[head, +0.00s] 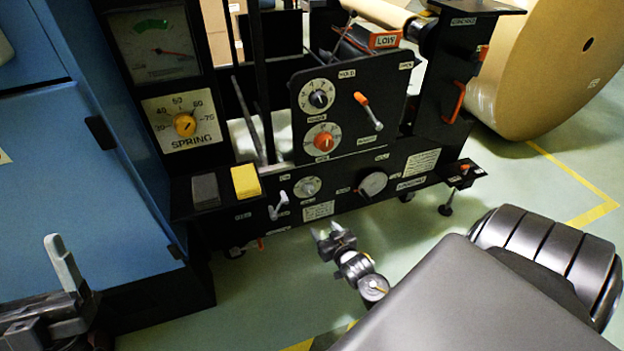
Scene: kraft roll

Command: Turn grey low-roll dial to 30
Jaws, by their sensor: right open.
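A black machine panel (355,90) carries several dials. A dial with a dark grey knob (318,98) on a white scale sits above a dial with an orange knob (323,141). On the lower panel there is a smaller dial with a grey knob (308,187) and a round grey disc (372,184). The labels are too small to tell which is the low-roll dial, and I cannot read a setting. My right gripper (327,234) is open and empty, below and apart from the lower panel. My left gripper (62,262) shows at the lower left, with only one finger clear.
Yellow (245,181) and grey (205,191) blocks, a white lever (279,205) and an orange-tipped lever (367,110) stick out. A kraft roll (545,70) stands behind right. Floor in front is clear.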

